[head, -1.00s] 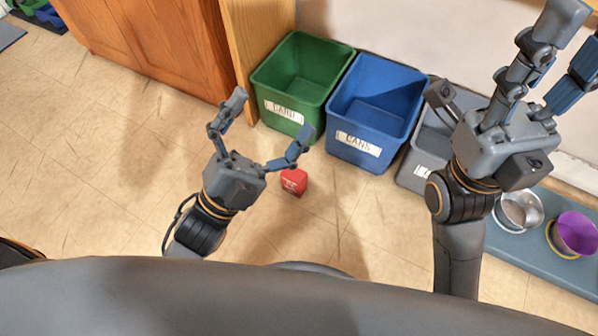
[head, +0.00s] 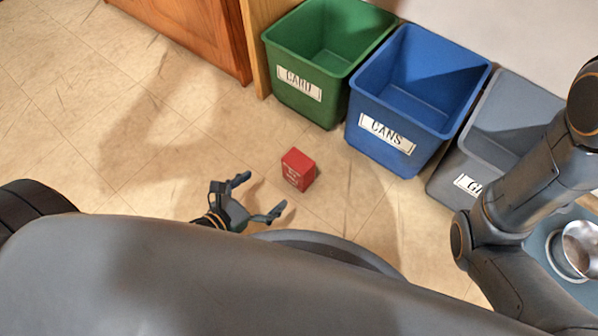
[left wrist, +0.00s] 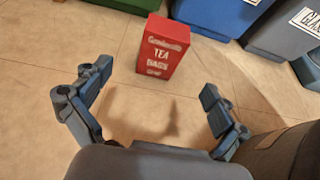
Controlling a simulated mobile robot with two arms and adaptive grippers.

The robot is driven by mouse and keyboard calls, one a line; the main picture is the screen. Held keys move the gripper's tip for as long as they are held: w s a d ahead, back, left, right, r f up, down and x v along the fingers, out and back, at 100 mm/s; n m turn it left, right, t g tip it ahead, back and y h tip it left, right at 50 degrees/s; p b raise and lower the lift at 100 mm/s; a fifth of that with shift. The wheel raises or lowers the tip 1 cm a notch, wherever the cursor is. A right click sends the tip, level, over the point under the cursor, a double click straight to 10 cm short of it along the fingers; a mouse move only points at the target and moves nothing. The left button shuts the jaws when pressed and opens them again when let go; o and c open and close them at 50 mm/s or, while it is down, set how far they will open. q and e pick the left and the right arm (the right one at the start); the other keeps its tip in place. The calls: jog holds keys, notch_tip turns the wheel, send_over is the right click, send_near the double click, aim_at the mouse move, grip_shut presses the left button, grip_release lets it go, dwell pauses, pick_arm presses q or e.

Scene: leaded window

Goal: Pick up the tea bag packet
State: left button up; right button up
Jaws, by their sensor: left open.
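The tea bag packet (head: 298,170) is a small red box with white lettering, standing upright on the floor in front of the green and blue bins. In the left wrist view the packet (left wrist: 163,47) shows beyond the fingertips, with "TEA BAGS" readable. My left gripper (head: 262,197) is open and empty, low and just to the lower left of the packet, not touching it. In the left wrist view its fingers (left wrist: 150,97) are spread wide with bare floor between them. My right arm comes in at the right, but its gripper is out of the frame.
A green bin (head: 312,98) labelled "CARD", a blue bin (head: 398,130) labelled "CANS" and a grey bin (head: 462,165) stand in a row behind the packet. A wooden cabinet (head: 205,35) is at the back left. A metal bowl (head: 580,248) is at the right. The floor at left is clear.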

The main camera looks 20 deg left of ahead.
aim_at(292, 173)
pick_arm(q)
jog(key=x, duration=0.7)
jog(key=shift+w+d, duration=0.15)
jog(key=shift+w, duration=0.1)
jog(key=shift+d+b+x, duration=0.2)
jog(key=shift+b+x, duration=0.8)
jog(key=shift+x, duration=1.75)
jog(key=shift+s, duration=0.15)
jog(key=shift+c, duration=0.4)
jog(key=c, duration=1)
